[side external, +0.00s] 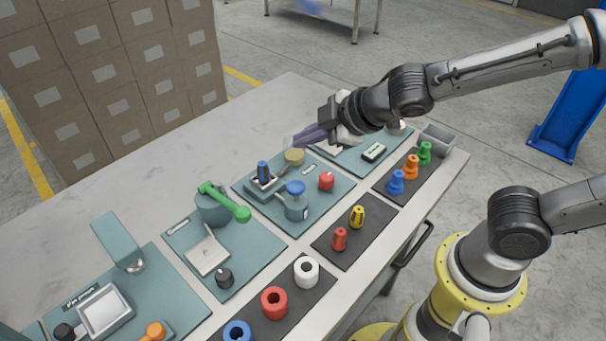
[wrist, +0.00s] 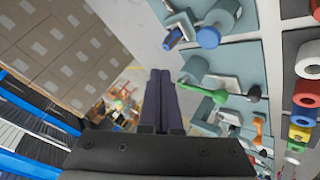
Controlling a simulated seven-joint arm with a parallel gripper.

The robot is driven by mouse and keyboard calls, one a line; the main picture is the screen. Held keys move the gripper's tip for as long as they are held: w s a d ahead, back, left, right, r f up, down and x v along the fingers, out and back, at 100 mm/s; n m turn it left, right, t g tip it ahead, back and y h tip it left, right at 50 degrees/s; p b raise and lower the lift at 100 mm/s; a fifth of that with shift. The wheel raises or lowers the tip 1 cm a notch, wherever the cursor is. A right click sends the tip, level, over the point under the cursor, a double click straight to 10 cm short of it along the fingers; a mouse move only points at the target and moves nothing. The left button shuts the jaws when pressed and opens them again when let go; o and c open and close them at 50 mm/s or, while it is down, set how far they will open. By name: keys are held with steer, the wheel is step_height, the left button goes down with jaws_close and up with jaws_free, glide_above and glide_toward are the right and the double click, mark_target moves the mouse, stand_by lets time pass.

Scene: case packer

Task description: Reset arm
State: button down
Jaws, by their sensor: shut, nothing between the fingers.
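My gripper (side external: 298,139) is in the air above the far side of the table in the side view, pointing left, with its purple-grey fingers together and nothing held. In the wrist view the fingers (wrist: 160,97) lie side by side, closed. The rest of my arm stretches back to the right in the side view. The gripper appears above the teal board with the blue-topped canister (side external: 296,200); its exact height is unclear.
The table (side external: 130,195) carries teal stations, a green-handled device (side external: 225,203), a red knob (side external: 326,181), dark mats with coloured pegs and rings (side external: 274,301), and a grey bin (side external: 437,139). Stacked cartons (side external: 100,75) stand behind it. The table's far left is bare.

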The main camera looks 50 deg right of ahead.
steer(key=s+d+r+m+h, duration=0.3)
steer(key=s+d+r+m, duration=0.45)
steer(key=d, duration=0.35)
steer(key=s+f+m+g+y, duration=0.1)
steer(key=s+f+m+g, duration=0.2)
steer(key=s, duration=0.9)
steer(key=shift+a+f+g, duration=0.3)
steer(key=shift+a+g, duration=0.1)
stand_by(0.6)
